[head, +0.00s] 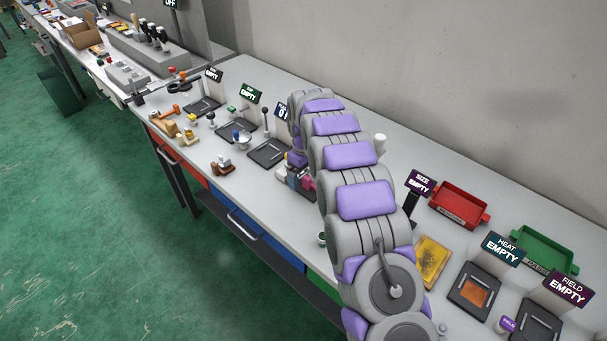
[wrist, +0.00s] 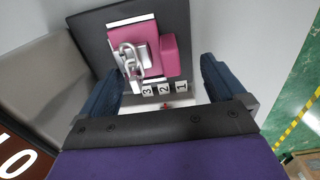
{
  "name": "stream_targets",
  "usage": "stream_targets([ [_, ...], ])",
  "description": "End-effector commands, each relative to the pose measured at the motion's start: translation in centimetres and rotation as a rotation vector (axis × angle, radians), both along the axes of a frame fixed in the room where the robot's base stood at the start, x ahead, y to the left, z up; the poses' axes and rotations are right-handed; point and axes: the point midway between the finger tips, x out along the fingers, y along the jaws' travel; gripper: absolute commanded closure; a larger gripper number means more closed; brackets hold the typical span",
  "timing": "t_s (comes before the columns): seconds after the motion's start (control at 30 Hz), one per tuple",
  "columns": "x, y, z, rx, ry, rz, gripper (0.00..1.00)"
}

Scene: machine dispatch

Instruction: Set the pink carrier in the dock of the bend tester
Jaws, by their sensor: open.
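The pink carrier (wrist: 155,50) sits on a dark square plate (wrist: 95,38) in the wrist view. It has a pink block on its right side and a silver shackle-like metal piece on its left. My gripper (wrist: 160,70) is open, its two blue fingers apart on either side of the carrier's near end; contact cannot be told. In the head view a small pink patch of the carrier (head: 308,183) shows beside my arm, which hides most of that spot. The bend tester cannot be picked out for certain, as the small sign titles at the back left are unreadable.
White tags numbered 3, 2, 1 (wrist: 164,89) lie by the carrier. Dark docks with EMPTY signs stand at back left (head: 203,105) and front right (head: 478,291). A red tray (head: 459,206) and green tray (head: 543,252) stand along the wall. Small tools crowd the bench's left edge.

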Motion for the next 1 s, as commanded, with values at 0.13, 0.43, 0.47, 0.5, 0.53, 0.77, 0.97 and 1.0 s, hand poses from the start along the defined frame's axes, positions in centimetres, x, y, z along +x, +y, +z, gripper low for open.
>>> stream_targets([
  [0.13,0.1,-0.4,1.5,0.005,-0.004,-0.003,0.03],
  [0.43,0.1,0.4,6.9,-0.002,-0.005,-0.001,0.03],
  [0.47,0.1,0.5,7.5,-0.004,-0.005,-0.001,0.03],
  [0.5,0.1,0.5,8.3,-0.004,-0.003,-0.002,0.03],
  [0.53,0.1,0.5,9.0,-0.004,-0.005,-0.002,0.03],
  [0.77,0.0,0.2,11.6,-0.001,0.0,-0.001,0.03],
  [0.97,0.0,-0.1,11.9,0.001,0.0,-0.002,0.03],
  [1.0,-0.1,-0.1,12.0,0.001,0.001,-0.005,0.03],
])
